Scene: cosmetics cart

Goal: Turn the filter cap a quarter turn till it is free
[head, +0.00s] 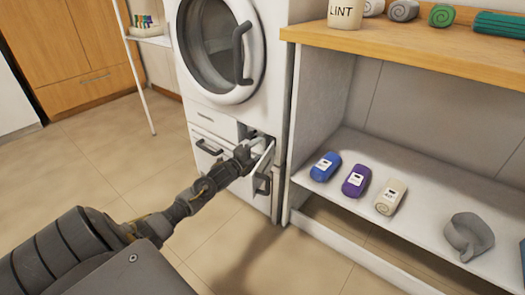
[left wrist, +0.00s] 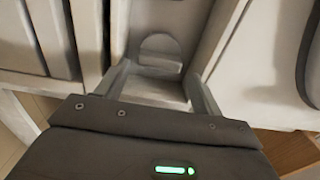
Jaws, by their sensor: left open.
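The white washing machine (head: 215,60) stands at the back centre, with an open recess low on its front. My left gripper (head: 262,150) reaches into this recess, its two pale fingers apart. In the left wrist view the fingers of my left gripper (left wrist: 158,90) stand on either side of a grey round-topped part with a lighter ridge, which looks like the filter cap (left wrist: 160,52). I cannot tell whether the fingers touch it. In the head view the cap is hidden by the gripper and recess edges. My right gripper is not in view.
A white shelf unit (head: 325,100) stands close on the right, holding rolled cloths (head: 356,181) and a grey scoop-like cup (head: 468,237). The floor at left is clear.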

